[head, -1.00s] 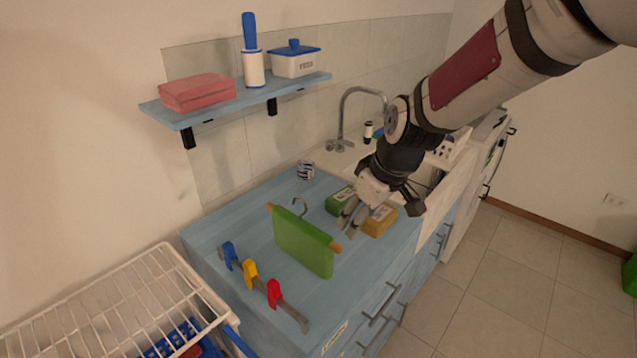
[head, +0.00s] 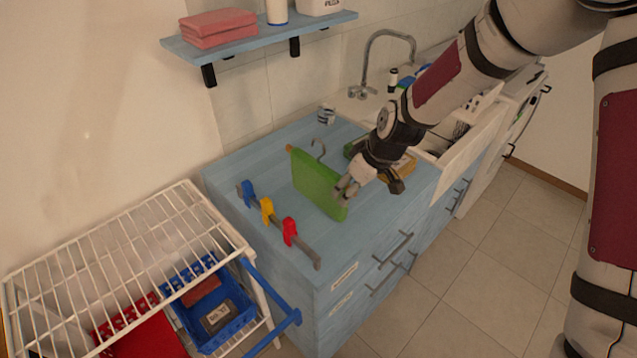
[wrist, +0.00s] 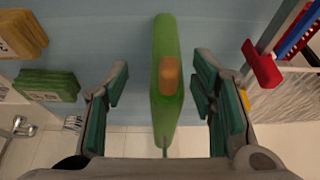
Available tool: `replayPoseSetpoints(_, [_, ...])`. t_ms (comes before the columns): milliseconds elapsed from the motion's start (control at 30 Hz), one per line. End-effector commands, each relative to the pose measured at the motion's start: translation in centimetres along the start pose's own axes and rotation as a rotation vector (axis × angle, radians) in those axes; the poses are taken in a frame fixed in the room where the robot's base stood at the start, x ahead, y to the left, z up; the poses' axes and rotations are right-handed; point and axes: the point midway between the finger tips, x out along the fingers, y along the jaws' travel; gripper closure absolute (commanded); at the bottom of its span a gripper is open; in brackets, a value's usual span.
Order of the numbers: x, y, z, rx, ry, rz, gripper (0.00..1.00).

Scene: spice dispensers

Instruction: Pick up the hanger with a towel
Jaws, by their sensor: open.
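A green towel (head: 318,186) hangs over a wooden hanger with a metal hook (head: 319,149), upright on the blue countertop. In the wrist view the towel (wrist: 166,106) runs down the middle, with the hanger's wooden end (wrist: 171,75) facing the camera. My gripper (head: 346,190) is at the towel's right end in the head view. It also shows in the wrist view (wrist: 160,85), open, with one finger on each side of the towel and a visible gap on both sides. In the head view the fingers hide the hanger's near end.
A rail (head: 300,246) with blue, yellow and red clips stands left of the towel. Yellow and green packs (head: 402,164) lie behind my gripper. A striped cup (head: 326,114) stands farther back. A white wire rack (head: 120,255) is at lower left.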

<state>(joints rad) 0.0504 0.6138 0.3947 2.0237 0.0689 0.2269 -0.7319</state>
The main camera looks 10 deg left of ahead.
Motion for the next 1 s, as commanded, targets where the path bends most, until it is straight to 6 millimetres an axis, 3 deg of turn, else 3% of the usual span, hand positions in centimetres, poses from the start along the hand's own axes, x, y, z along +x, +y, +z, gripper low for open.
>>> replayPoseSetpoints(400, [4.7,-0.8,0.3,0.001,-0.001,-0.001,0.48])
replayPoseSetpoints(667, [5.0,-0.7,0.3,0.001,0.0,0.0,0.48])
replayPoseSetpoints(700, [5.0,-0.7,0.3,0.001,0.0,0.0,0.51])
replayPoseSetpoints(900, [5.0,-0.7,0.3,0.001,0.0,0.0,0.96])
replayPoseSetpoints(1000, [4.9,-0.7,0.2,0.001,0.0,0.0,1.0])
